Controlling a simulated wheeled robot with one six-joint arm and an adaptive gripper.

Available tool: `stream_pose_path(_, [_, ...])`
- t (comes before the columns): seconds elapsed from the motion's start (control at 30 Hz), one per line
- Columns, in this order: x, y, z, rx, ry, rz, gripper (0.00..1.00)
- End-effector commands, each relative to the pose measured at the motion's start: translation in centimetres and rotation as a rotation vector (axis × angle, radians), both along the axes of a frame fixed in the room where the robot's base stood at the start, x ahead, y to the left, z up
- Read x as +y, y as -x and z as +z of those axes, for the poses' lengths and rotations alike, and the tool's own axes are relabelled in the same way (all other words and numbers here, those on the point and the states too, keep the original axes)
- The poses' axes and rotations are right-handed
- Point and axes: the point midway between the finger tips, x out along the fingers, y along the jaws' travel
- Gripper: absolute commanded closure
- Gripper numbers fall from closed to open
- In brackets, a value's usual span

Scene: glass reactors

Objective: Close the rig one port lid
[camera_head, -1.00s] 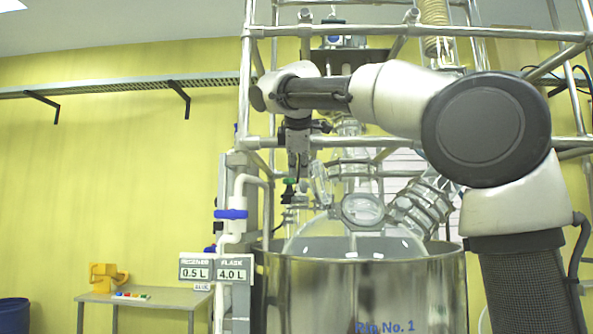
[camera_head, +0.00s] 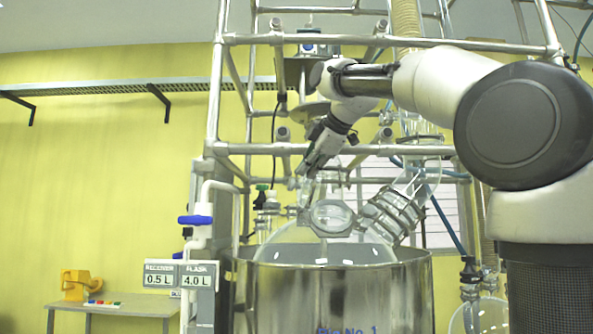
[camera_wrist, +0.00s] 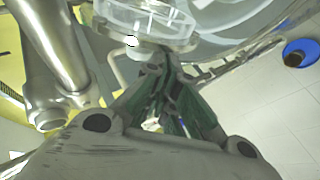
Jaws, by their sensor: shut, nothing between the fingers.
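The rig one reactor is a clear glass flask (camera_head: 285,240) in a steel vessel (camera_head: 300,295) marked with a blue No. 1. Its round glass port (camera_head: 333,217) with a thick rim faces the front. A clear glass piece, which looks like the lid, stands tilted at the port's upper left; its exact angle is hard to tell. My gripper (camera_head: 305,170) points down and left just above this piece. In the wrist view my gripper's fingertips (camera_wrist: 156,64) are together and empty, just below a clear glass rim (camera_wrist: 150,28). Whether they touch it cannot be told.
Metal frame bars (camera_head: 340,149) cross close behind and around my gripper. A glass side neck with a clamp (camera_head: 392,212) stands right of the port. A white pipe with a blue valve (camera_head: 196,220) is at left, with signs (camera_head: 180,274) below.

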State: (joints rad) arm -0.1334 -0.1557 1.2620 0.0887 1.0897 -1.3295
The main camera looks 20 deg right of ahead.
Motion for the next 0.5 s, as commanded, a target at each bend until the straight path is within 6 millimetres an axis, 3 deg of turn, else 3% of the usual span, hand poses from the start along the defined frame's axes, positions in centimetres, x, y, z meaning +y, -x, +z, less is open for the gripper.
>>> stream_pose_path(0.5, [-9.0, 0.3, -2.0, -0.045, -0.142, 0.162, 1.0])
